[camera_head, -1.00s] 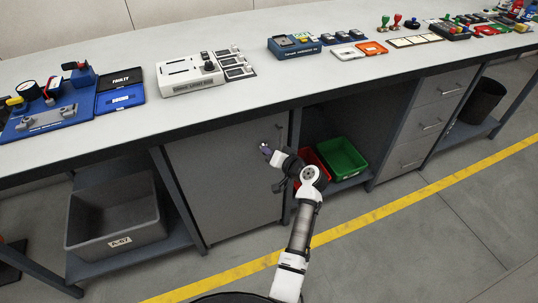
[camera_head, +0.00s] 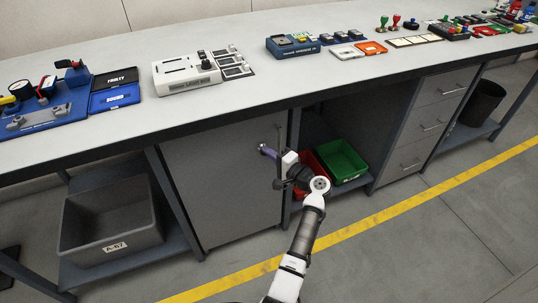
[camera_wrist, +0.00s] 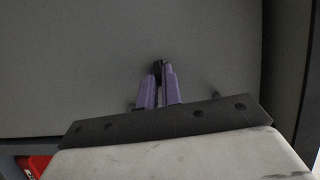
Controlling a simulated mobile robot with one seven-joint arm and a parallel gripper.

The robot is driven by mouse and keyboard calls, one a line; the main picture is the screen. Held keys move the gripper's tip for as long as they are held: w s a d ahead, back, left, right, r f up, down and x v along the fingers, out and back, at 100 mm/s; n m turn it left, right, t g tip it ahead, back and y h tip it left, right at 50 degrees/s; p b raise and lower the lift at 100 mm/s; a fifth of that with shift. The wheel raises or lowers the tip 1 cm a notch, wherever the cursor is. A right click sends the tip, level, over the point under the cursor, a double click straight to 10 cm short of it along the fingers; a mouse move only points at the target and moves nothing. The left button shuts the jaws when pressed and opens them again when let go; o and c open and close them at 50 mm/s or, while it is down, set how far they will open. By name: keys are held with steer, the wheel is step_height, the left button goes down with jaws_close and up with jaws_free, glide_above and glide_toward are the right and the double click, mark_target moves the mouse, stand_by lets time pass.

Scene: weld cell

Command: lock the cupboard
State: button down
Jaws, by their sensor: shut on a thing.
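The cupboard is a grey door (camera_head: 215,190) under the bench and appears closed. The door fills most of the wrist view (camera_wrist: 90,50). My gripper (camera_head: 264,149) reaches the door's upper right part, near a thin upright handle (camera_head: 279,136). In the wrist view, my gripper's purple fingers (camera_wrist: 159,80) are close together on a small dark piece (camera_wrist: 158,66) at their tips, against the door face. The piece may be the key; the fingers hide most of it, and I cannot tell its turn.
A red bin (camera_head: 311,178) and a green bin (camera_head: 343,161) stand on the open shelf right of the door. A grey crate (camera_head: 110,217) sits on the left shelf. The bench top (camera_head: 130,132) overhangs my gripper. The floor in front is clear.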

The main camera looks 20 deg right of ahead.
steer(key=shift+m, duration=0.3)
stand_by(0.4)
steer(key=c, duration=1.6)
jaws_free()
steer(key=shift+s, duration=0.1)
steer(key=b+v, duration=0.1)
steer(key=v, duration=1.2)
steer(key=shift+s+d+f+b, duration=0.2)
steer(key=shift+s+b, duration=0.05)
steer(key=shift+b, duration=0.1)
